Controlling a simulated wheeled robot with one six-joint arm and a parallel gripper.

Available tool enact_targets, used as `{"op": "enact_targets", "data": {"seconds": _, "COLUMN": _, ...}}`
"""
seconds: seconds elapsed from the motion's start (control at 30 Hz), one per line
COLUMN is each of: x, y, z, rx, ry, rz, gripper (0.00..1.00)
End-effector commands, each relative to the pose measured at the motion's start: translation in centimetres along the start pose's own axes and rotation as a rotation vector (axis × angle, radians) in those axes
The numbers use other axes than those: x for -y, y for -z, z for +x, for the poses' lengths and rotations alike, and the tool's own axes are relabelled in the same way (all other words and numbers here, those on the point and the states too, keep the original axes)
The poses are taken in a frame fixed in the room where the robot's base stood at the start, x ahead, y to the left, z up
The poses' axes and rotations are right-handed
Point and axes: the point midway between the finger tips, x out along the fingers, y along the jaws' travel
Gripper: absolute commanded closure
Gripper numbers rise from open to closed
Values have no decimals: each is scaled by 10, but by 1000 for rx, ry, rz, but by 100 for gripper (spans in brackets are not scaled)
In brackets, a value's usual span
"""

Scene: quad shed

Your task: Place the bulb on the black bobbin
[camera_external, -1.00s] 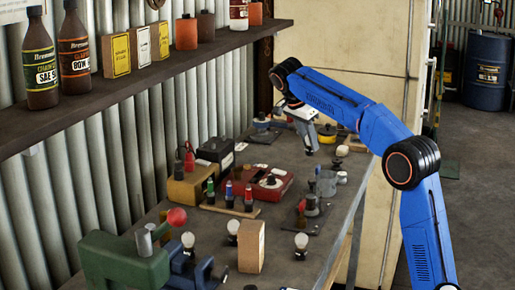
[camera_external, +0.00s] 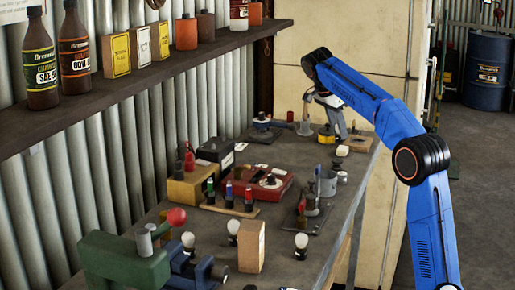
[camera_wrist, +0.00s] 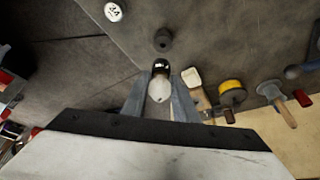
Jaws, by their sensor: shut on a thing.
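My gripper (camera_external: 342,132) is over the far end of the bench in the external view. In the wrist view my gripper (camera_wrist: 160,84) is shut on a bulb with a pale round glass (camera_wrist: 159,90) and a dark base. The dark base points away from the wrist. A small round black piece, which looks like the black bobbin (camera_wrist: 163,40), is on the grey bench top just beyond the bulb's base, apart from it in the picture. I cannot tell the height between them. I cannot clearly pick out the held bulb or the bobbin in the external view.
A yellow and black item (camera_wrist: 232,92), a wooden-handled tool (camera_wrist: 279,101) and a pale block (camera_wrist: 191,77) lie right of the bulb. A red case (camera_external: 262,187) and several small items crowd the bench's middle.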

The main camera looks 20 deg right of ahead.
Motion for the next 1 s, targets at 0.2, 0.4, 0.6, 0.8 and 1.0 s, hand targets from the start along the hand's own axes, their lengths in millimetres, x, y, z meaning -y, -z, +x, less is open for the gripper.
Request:
{"op": "enact_targets", "data": {"seconds": 0.2, "x": 0, "y": -9, "z": 18, "rx": 0, "ry": 1, "rz": -1, "gripper": 96}}
{"op": "enact_targets", "data": {"seconds": 0.4, "x": -1, "y": -18, "z": 41, "rx": 0, "ry": -1, "rz": -1, "gripper": 96}}
{"op": "enact_targets", "data": {"seconds": 0.6, "x": -1, "y": -25, "z": 56, "rx": 0, "ry": 0, "rz": -1, "gripper": 96}}
{"op": "enact_targets", "data": {"seconds": 0.8, "x": 0, "y": -25, "z": 56, "rx": 0, "ry": 1, "rz": -1, "gripper": 96}}
{"op": "enact_targets", "data": {"seconds": 1.0, "x": 0, "y": -26, "z": 59, "rx": 0, "ry": 1, "rz": 0, "gripper": 69}}
